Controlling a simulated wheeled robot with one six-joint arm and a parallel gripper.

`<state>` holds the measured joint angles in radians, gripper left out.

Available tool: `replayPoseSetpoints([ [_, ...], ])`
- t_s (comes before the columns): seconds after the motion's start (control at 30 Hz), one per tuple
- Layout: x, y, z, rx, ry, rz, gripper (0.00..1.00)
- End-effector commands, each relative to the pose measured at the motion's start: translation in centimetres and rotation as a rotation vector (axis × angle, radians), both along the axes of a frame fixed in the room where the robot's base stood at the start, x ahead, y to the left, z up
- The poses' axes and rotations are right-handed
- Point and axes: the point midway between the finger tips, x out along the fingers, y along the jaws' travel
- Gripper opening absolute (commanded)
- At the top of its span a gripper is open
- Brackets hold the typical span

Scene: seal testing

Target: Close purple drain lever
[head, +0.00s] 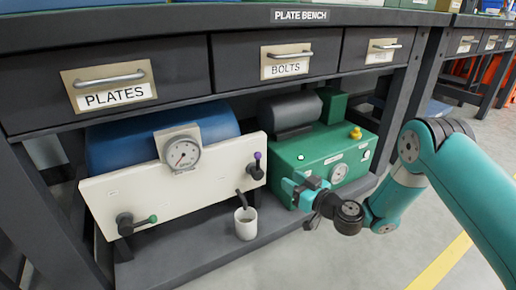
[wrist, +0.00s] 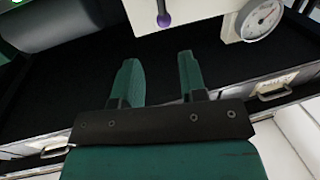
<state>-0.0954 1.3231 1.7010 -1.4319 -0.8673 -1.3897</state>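The purple drain lever (head: 257,157) is on the right end of the white panel, its purple knob pointing up from a dark valve body. In the wrist view, which looks upside down, the purple knob (wrist: 164,20) hangs from the top edge, beyond the fingertips. My gripper (head: 288,187) is to the right of the lever and lower in the head view, in front of the green machine. In the wrist view my gripper (wrist: 158,60) has its two teal fingers spread apart, with nothing between them. The knob is apart from both fingers.
A green-tipped lever (head: 152,218) sits at the panel's lower left. A gauge (head: 182,154) is at the panel's top. A white cup (head: 246,229) stands under a dark spout. The green machine (head: 345,150) is at right. The drawer bench (head: 195,55) overhangs everything.

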Motion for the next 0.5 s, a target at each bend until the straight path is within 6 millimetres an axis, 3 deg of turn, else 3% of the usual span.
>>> replayPoseSetpoints([
  [0.03,-0.1,0.2,0.7,0.000,0.003,0.001,0.39],
  [0.2,0.2,0.9,0.1,-0.001,-0.002,0.003,0.39],
  [0.5,5.0,5.7,-0.5,-0.002,-0.009,0.005,0.39],
])
